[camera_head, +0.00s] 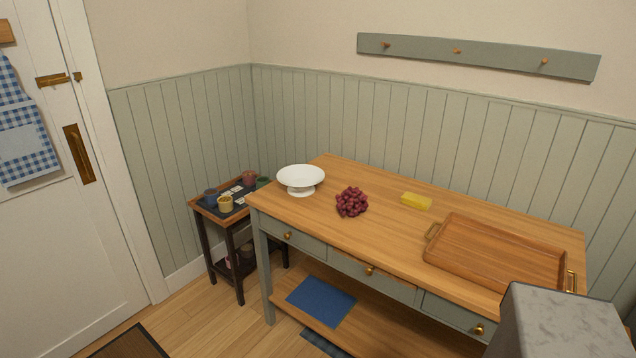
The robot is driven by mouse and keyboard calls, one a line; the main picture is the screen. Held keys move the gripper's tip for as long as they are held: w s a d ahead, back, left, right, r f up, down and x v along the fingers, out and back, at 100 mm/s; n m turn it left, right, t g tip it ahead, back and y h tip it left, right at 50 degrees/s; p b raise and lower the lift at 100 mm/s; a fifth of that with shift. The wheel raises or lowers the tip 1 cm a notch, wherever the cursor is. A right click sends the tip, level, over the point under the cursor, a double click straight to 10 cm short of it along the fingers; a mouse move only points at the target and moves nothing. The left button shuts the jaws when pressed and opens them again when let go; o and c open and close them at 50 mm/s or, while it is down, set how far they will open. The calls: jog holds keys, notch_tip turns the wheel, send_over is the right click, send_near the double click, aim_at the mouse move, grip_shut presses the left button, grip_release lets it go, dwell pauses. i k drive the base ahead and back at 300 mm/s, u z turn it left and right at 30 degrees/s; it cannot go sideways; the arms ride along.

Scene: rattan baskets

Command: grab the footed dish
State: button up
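The footed dish (300,176) is white, a wide shallow bowl on a short foot. It stands upright near the left end of the wooden tabletop (385,220) in the head view, and it looks empty. My gripper is not in view.
Red grapes (352,202) lie right of the dish, and a yellow block (416,201) lies farther right. A wooden tray (495,250) with brass handles fills the right end. A small side table (243,215) with pots stands left. A grey marbled block shape (560,320) covers the lower right corner.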

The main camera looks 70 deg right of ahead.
aim_at(301, 179)
jog(key=z, duration=0.55)
jog(key=i, duration=1.6)
jog(key=u, duration=0.3)
jog(key=k, duration=0.9)
jog(key=u, duration=0.1)
